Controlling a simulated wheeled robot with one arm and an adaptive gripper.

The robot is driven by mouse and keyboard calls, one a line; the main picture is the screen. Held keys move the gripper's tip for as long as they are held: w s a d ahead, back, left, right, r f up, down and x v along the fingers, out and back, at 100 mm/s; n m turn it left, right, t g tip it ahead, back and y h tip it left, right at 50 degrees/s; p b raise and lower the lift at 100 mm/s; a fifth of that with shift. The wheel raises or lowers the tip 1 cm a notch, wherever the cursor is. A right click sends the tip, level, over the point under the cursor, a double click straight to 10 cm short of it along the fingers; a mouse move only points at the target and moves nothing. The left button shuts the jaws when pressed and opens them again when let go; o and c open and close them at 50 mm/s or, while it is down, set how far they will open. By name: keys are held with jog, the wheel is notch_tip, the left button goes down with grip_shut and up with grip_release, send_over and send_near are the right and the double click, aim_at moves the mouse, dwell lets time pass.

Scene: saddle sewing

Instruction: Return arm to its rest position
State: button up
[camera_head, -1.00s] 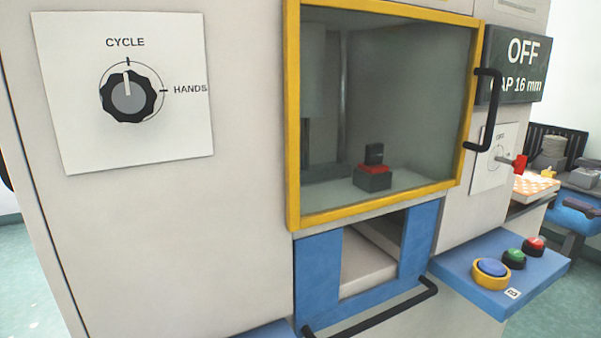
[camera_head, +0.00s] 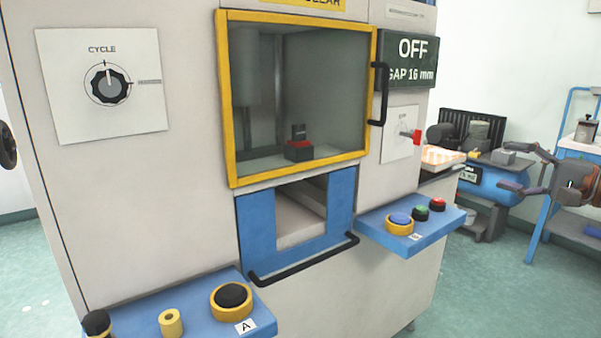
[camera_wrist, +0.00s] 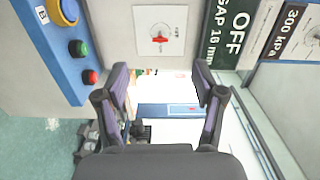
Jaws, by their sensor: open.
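My gripper (camera_head: 519,168) shows at the right of the head view, to the right of the machine. Its two fingers are spread and point left, with nothing seen between them. In the wrist view my gripper (camera_wrist: 160,73) also has its fingers wide apart and empty. Beyond the fingers there lie the red switch (camera_wrist: 160,40) on its white plate and a bright area. My gripper appears apart from the machine. Most of the arm is outside the head view.
The machine cabinet (camera_head: 190,190) fills the left and middle. Its button shelf (camera_head: 437,222) and front shelf (camera_head: 205,303) stick out, and a black bar handle (camera_head: 305,262) lies between them. A blue compressor (camera_head: 480,186) and a blue-framed stand (camera_head: 547,225) are behind. Floor is open at lower right.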

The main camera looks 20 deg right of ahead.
jog(key=w+a+f+n+g+y, duration=0.1)
jog(key=w+a+f+n+g, duration=0.15)
jog(key=a, duration=0.65)
jog(key=w+a+f+n+g+y, duration=0.1)
jog(key=w+a+n+g, duration=0.15)
jog(key=a, duration=0.55)
jog(key=w+a+f+n+g+y, duration=0.1)
jog(key=w+a+n+g+y, duration=0.15)
jog(key=a, duration=0.65)
jog(key=s+a+f+n+g+h, duration=0.2)
jog(key=a+f+g, duration=0.25)
jog(key=a, duration=0.45)
jog(key=s+a+f+n+g+h, duration=0.2)
jog(key=s+a+f, duration=0.25)
jog(key=f, duration=0.25)
jog(key=s+a+f+n+g+h, duration=0.1)
jog(key=s+a+f+g, duration=0.1)
jog(key=s+a+f, duration=0.35)
jog(key=s+d+f+n+g+h, duration=0.2)
jog(key=s+d+f+g+h, duration=0.3)
jog(key=s+f, duration=0.85)
notch_tip(320, 180, up, 28)
jog(key=s+t+p, duration=0.1)
jog(key=t+p, duration=0.1)
jog(key=p, duration=2.3)
jog(key=shift+d, duration=0.4)
jog(key=shift+s+m, duration=0.1)
jog(key=shift+m, duration=0.15)
